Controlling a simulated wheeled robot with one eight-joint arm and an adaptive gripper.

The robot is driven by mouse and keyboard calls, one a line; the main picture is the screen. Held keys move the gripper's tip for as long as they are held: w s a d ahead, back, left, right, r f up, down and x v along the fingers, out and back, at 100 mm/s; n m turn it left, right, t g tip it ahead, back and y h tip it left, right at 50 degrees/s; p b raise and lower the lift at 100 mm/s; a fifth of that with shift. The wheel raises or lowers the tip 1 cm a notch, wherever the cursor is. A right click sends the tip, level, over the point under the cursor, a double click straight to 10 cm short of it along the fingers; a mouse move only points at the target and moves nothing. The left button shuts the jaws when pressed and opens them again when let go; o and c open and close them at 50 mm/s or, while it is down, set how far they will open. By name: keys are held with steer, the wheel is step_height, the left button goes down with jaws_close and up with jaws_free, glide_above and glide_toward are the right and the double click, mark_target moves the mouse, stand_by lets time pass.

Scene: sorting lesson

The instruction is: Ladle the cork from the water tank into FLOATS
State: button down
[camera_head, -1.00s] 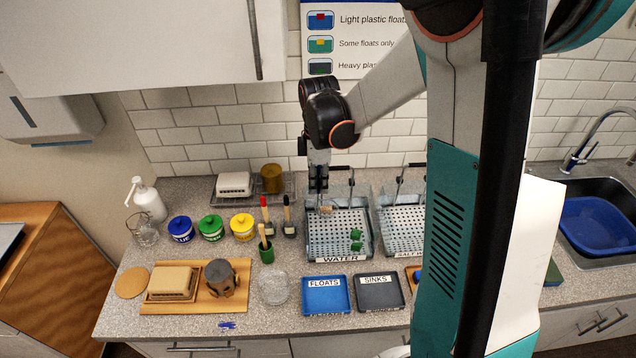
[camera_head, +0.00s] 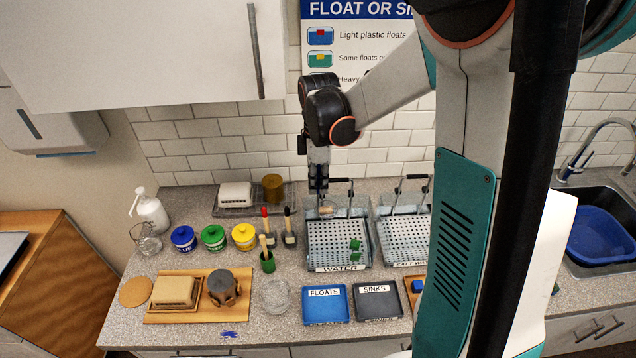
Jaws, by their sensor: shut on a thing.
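The WATER tank (camera_head: 310,247) is a clear tray with a perforated grey floor, behind the front trays. My gripper (camera_head: 318,190) points down over its back left corner. It is shut on what seems to be the ladle, mostly hidden by the fingers. A small tan patch (camera_head: 327,208), probably the cork at the ladle's bowl, shows just below the fingertips; whether it lies in the bowl is too small to tell. The blue FLOATS tray (camera_head: 325,309) stands empty in front of the tank.
The grey SINKS tray (camera_head: 378,304) is right of FLOATS. Green blocks (camera_head: 355,244) are in the WATER tank. A second tank (camera_head: 400,232) stands to its right, partly behind my arm. A glass bowl (camera_head: 275,296) and a green brush cup (camera_head: 267,262) stand left of FLOATS.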

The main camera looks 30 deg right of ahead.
steer(key=shift+r+p, duration=0.95)
steer(key=shift+r, duration=0.7)
steer(key=shift+a, duration=0.1)
stand_by(1.3)
